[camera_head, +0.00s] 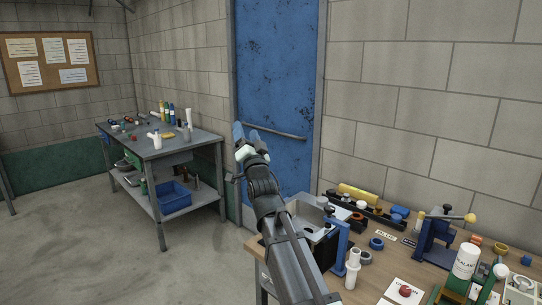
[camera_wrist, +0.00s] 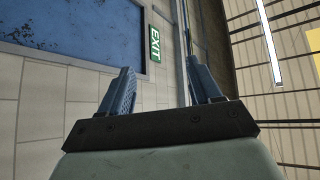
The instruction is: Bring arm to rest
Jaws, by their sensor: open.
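My gripper (camera_head: 243,136) is raised in the middle of the head view, in front of the blue door (camera_head: 290,75). My arm reaches up to it from the bottom of the picture. In the wrist view the two fingers of my gripper (camera_wrist: 160,88) stand well apart with nothing between them. Past the fingers the wrist view shows the wall, a green exit sign (camera_wrist: 155,44) and the ceiling. My gripper touches nothing that I can see.
A wooden workbench (camera_head: 348,292) at right holds a metal sink (camera_head: 305,209), a blue vise (camera_head: 436,236), a white bottle (camera_head: 466,262) and tape rolls. A grey table (camera_head: 190,148) with bottles stands at back left. The floor (camera_head: 110,235) at left is clear.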

